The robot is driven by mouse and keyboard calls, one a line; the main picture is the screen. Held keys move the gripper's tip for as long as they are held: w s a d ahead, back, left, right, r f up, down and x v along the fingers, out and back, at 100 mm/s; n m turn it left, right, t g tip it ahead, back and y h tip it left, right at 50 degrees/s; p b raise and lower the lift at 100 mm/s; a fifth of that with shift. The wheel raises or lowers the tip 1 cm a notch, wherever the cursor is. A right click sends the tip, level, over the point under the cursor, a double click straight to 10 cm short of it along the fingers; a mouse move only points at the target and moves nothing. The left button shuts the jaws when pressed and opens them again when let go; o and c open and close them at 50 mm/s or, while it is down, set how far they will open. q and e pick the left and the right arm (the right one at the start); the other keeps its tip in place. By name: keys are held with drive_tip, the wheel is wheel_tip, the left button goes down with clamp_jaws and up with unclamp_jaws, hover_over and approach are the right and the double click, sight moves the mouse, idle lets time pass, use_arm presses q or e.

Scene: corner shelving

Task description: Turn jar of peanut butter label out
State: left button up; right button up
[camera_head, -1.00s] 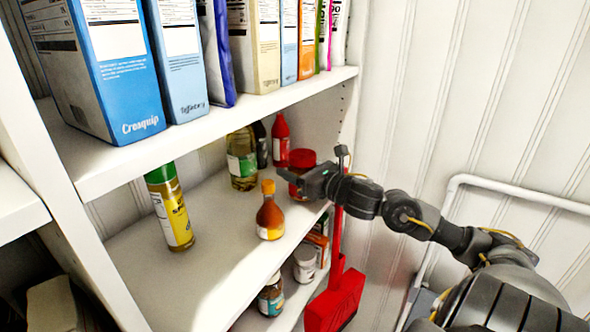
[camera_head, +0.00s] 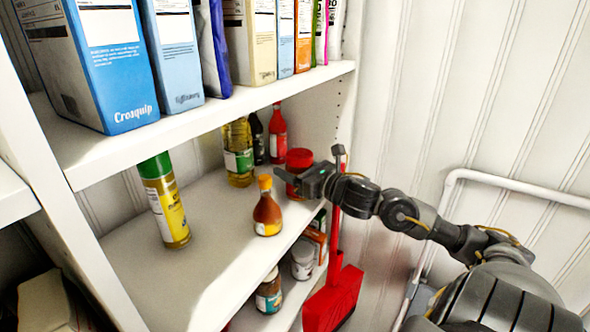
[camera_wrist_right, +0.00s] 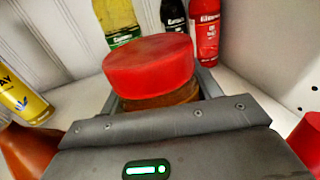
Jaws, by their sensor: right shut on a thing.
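The jar of peanut butter (camera_head: 298,160) has a red lid and stands on the middle shelf near its right end. In the right wrist view its red lid (camera_wrist_right: 150,66) fills the middle, with a strip of brown jar below it. My right gripper (camera_head: 308,182) reaches in from the right and is shut on the jar; in the wrist view the gripper (camera_wrist_right: 160,100) hides most of the jar's body. The label cannot be made out. My left gripper is not in view.
An orange sauce bottle (camera_head: 267,210) stands in front and left of the jar. An oil bottle (camera_head: 238,155), a dark bottle (camera_head: 257,140) and a red bottle (camera_head: 277,135) stand behind. A spray can (camera_head: 165,200) stands left. Boxes line the shelf above (camera_head: 210,118).

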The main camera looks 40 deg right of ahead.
drive_tip(key=shift+r, duration=0.1)
drive_tip(key=o, duration=1.4)
drive_tip(key=shift+o, duration=0.6)
drive_tip(key=shift+s+f, duration=0.25)
drive_tip(key=shift+s, duration=0.25)
drive_tip(key=s+b, duration=0.2)
drive_tip(key=s, duration=0.8)
drive_tip(key=shift+d+r, duration=0.25)
drive_tip(key=shift+d, duration=0.2)
